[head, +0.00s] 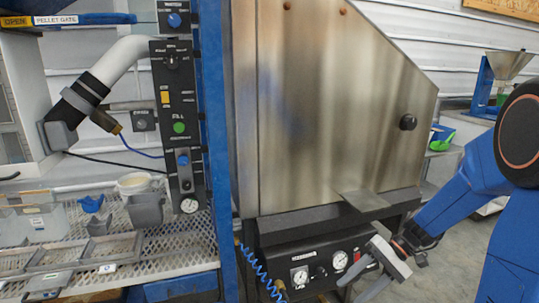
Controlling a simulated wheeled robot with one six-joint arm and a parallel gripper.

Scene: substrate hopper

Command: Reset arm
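My blue arm (462,196) comes in from the right edge, with a large dark round joint at the upper right. My gripper (366,284) is at the lower right, with grey finger parts pointing down and left. It is in front of the hopper's lower gauge panel and overlaps its right end in the picture. I see nothing held in it.
The steel hopper (330,110) fills the middle, with a small ledge (361,201) above the gauge panel (312,268). A blue post (214,110) and control panel (176,125) stand left. A mesh shelf (170,262) holds tubs and trays. A funnel stand (490,85) is behind right.

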